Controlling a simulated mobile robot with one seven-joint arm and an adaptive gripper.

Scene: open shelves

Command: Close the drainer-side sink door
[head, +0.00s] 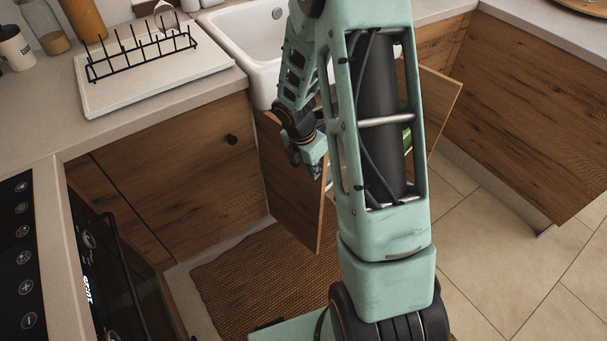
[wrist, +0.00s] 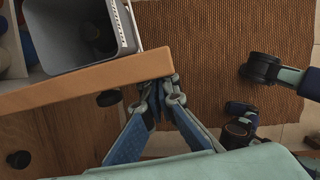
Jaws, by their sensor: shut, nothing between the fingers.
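The drainer-side sink door (head: 288,185) is a wooden panel below the left end of the white sink (head: 235,45). It stands open, swung out into the room. In the wrist view its top edge (wrist: 75,88) runs across the left side, with a dark knob (wrist: 108,98) beside it. My gripper (head: 312,168) is at the door's free end in the head view. The wrist view shows my gripper (wrist: 156,95) shut and empty, close to the door's end corner; I cannot tell whether it touches. My arm hides part of the sink and cabinet opening.
The other sink door (head: 440,112) also stands open, partly behind my arm. A grey bin (wrist: 80,30) is beside the drainer-side door. A black dish rack (head: 140,52) stands on the left counter. A brown mat (head: 235,275) covers the floor below.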

